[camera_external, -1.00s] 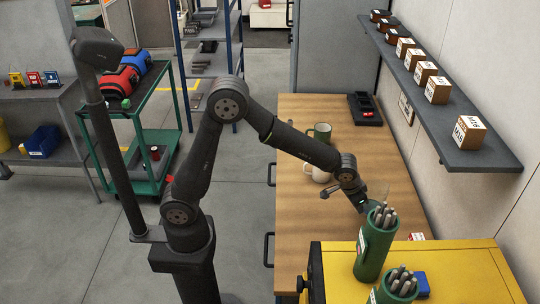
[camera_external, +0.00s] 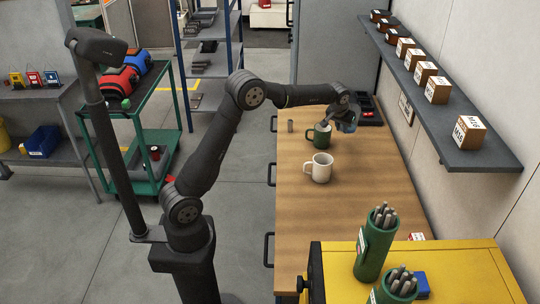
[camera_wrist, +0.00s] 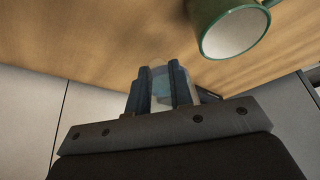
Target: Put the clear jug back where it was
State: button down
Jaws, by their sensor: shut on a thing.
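In the wrist view my gripper (camera_wrist: 160,88) is shut on the clear jug (camera_wrist: 161,80), a see-through, faintly bluish thing between the two fingers. Little of the jug's shape shows. In the external view my gripper (camera_external: 347,122) is over the far part of the wooden bench, just right of the green mug (camera_external: 319,136). The jug is hard to make out there. I cannot tell whether it touches the bench. The green mug (camera_wrist: 235,28) also shows at the upper right of the wrist view, apart from the fingers.
A white mug (camera_external: 319,168) stands nearer on the bench (camera_external: 350,215). A small grey cylinder (camera_external: 291,126) stands at the left edge. A black tray (camera_external: 371,114) lies behind my gripper. A wall shelf (camera_external: 440,110) holds boxes. Green rod holders (camera_external: 374,250) stand on the yellow cabinet (camera_external: 465,275).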

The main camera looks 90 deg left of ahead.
jog(key=s+a+r+n, duration=0.1)
jog(key=s+a, duration=0.3)
jog(key=a, duration=0.3)
jog(key=s+a+r+n, duration=0.1)
jog(key=s+a, duration=0.3)
jog(key=a, duration=0.3)
jog(key=shift+n+g, duration=0.3)
jog(key=shift+g, duration=0.1)
jog(key=s+a+f, duration=0.1)
jog(key=a+f, duration=0.1)
jog(key=a, duration=0.1)
jog(key=s+a+f, duration=0.2)
jog(key=a, duration=0.2)
jog(key=s+a+f, duration=0.2)
jog(key=a, duration=0.1)
jog(key=shift+a+f, duration=0.1)
jog(key=shift+a, duration=0.2)
jog(key=shift+s+a+f, duration=0.1)
jog(key=shift+a+f, duration=0.15)
jog(key=shift+f, duration=1.9)
jog(key=shift+f, duration=0.15)
jog(key=c, duration=1.3)
grip_release()
